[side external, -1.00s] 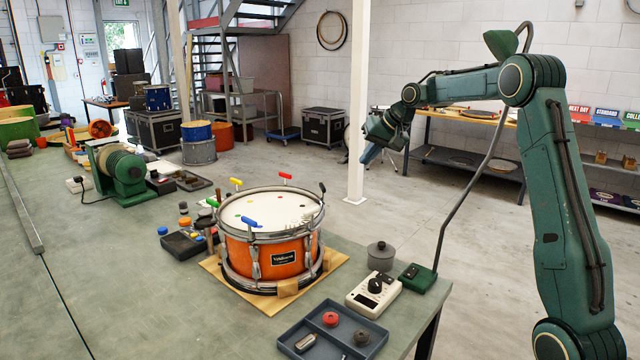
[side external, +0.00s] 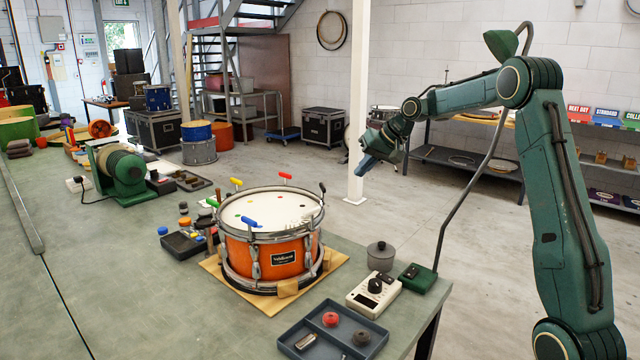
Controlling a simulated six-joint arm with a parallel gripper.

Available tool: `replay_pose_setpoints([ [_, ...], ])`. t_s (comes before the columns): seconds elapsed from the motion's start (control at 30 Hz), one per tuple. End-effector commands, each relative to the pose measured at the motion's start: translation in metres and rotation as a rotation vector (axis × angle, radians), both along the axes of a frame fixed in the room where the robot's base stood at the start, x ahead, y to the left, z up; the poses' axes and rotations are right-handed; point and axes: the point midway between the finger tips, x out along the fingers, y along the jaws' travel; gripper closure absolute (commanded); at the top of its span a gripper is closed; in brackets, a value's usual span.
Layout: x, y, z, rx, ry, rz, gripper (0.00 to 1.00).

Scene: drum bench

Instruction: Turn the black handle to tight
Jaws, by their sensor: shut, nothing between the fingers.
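An orange snare drum (side external: 280,258) with metal hoops stands on a tan board (side external: 220,273) on the bench. Several T-shaped keys with coloured handles sit around its top rim. The black handle (side external: 322,188) stands up at the rim's right side. A red handle (side external: 285,175), a yellow handle (side external: 236,182), a blue handle (side external: 250,223) and a green handle (side external: 212,203) are also there. My gripper (side external: 364,168) is up in the air, right of and beyond the drum in the picture, apart from every handle. It is shut and empty, its fingers pointing down and left.
A meter box with a dial (side external: 374,292), a grey lidded pot (side external: 380,257), a green box (side external: 418,278) and a blue-grey tray (side external: 333,335) stand at the bench's right end. A dark tray (side external: 184,245) lies left of the drum. The air between gripper and drum looks clear.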

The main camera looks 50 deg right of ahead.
Motion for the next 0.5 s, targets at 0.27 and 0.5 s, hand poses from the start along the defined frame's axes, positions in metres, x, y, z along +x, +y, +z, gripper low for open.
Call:
replay_pose_setpoints([
  [0.27,0.026,0.006,-0.035,0.001,0.002,0.001,1.0],
  [0.5,0.047,0.022,-0.048,-0.001,-0.001,0.003,1.0],
])
